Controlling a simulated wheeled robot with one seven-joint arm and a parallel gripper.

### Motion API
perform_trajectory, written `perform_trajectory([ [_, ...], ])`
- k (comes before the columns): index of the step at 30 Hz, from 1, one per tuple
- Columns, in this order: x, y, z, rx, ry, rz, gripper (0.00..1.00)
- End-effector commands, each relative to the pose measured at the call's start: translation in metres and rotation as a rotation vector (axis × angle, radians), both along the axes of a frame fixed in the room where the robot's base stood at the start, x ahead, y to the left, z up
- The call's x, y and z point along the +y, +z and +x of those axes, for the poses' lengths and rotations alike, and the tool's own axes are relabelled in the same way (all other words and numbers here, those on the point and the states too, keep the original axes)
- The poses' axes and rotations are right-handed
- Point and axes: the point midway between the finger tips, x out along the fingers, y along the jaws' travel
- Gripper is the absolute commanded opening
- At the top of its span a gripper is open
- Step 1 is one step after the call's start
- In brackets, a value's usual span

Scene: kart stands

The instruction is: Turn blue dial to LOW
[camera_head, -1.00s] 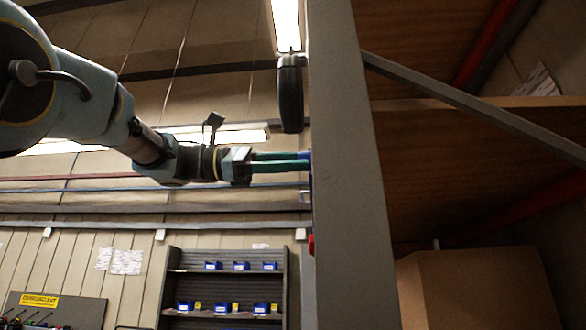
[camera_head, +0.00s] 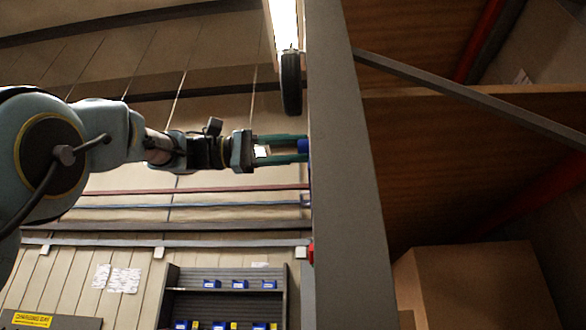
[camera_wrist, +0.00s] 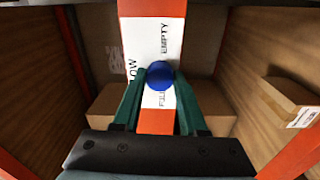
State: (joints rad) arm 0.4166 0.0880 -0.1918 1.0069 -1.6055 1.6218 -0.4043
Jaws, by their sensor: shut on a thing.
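The blue dial (camera_wrist: 159,75) is a round knob on a white label plate (camera_wrist: 172,27) on an orange upright, in the wrist view. The plate reads EMPTY above, LOW at left and what looks like FULL below, all turned sideways. My gripper (camera_wrist: 160,82) has its green fingers on either side of the dial and is shut on it. In the head view my gripper (camera_head: 303,147) reaches right to the grey upright, and a sliver of the blue dial (camera_head: 303,146) shows at the fingertips. The dial's pointer cannot be made out.
The grey upright (camera_head: 350,170) stands right beside my fingertips. Behind it are wooden shelves and a cardboard box (camera_head: 470,285). A dark hanging object (camera_head: 291,85) is above the gripper. A red knob (camera_head: 311,252) sits lower on the upright.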

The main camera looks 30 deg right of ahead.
Motion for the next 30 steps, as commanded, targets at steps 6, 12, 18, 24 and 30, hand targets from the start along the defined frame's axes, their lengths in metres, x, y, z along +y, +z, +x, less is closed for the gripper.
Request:
perform_trajectory([
  [6,-0.0003,-0.0024,0.0005,-0.049,-0.001,-0.037,0.0],
  [12,-0.0003,-0.0017,0.0003,-0.063,-0.002,-0.048,0.0],
  [18,-0.0003,-0.0015,0.0003,-0.064,-0.002,-0.049,0.0],
  [24,-0.0003,-0.0013,0.0004,-0.064,-0.002,-0.049,0.49],
  [30,-0.0002,-0.0007,0.0002,-0.063,-0.001,-0.049,0.72],
])
